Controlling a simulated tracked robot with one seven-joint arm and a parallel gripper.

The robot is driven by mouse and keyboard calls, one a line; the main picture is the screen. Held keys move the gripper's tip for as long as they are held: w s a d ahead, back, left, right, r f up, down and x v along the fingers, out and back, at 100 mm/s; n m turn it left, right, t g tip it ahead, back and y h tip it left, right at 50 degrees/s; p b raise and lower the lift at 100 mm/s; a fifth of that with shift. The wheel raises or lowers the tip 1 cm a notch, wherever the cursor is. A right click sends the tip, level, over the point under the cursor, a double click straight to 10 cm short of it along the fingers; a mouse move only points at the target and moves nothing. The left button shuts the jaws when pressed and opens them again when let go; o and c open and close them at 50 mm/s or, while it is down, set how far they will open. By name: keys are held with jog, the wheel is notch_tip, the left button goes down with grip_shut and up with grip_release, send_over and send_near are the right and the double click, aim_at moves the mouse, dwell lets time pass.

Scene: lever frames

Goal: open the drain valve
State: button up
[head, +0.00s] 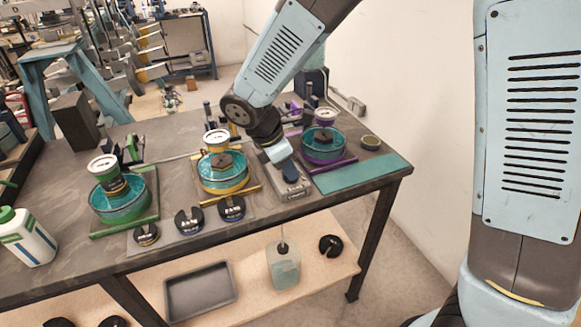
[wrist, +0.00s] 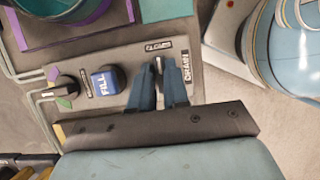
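The valve panel (wrist: 120,55) is a grey-beige strip with labels reading FILL, CLOSED and DRAIN. The drain valve handle (wrist: 157,66) is small and dark, beside the DRAIN label, and partly hidden by my fingers. My gripper (wrist: 160,68) has its two blue fingers on either side of the handle with a narrow gap between them. I cannot tell whether they touch it. In the head view my gripper (head: 275,155) is low over the panel (head: 293,190), and hides the drain handle there. A blue FILL knob (wrist: 108,80) sits left of the fingers.
A dark selector knob (wrist: 66,87) is left of FILL. Teal tanks on purple (head: 324,143), yellow (head: 222,172) and green (head: 120,200) bases stand along the bench. A white bottle (head: 27,237) is at left. A teal mat (head: 362,173) lies clear at right.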

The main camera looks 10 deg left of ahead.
grip_shut()
jog(key=shift+w+m, duration=0.1)
jog(key=shift+m, duration=0.8)
jog(key=m, duration=0.1)
jog(key=m+g, duration=0.1)
jog(key=m, duration=0.1)
jog(key=m+g, duration=0.1)
jog(key=m, duration=0.1)
jog(key=shift+w+a+r+h, duration=0.1)
jog(key=shift+w+h, duration=0.15)
jog(key=shift+h, duration=0.05)
jog(key=m+g, duration=0.2)
jog(key=m, duration=0.2)
jog(key=shift+w+m, duration=0.15)
jog(key=shift+m, duration=0.15)
jog(key=shift+w+m+g+y, duration=0.1)
jog(key=shift+m+g+y, duration=0.5)
jog(key=shift+m, duration=1.2)
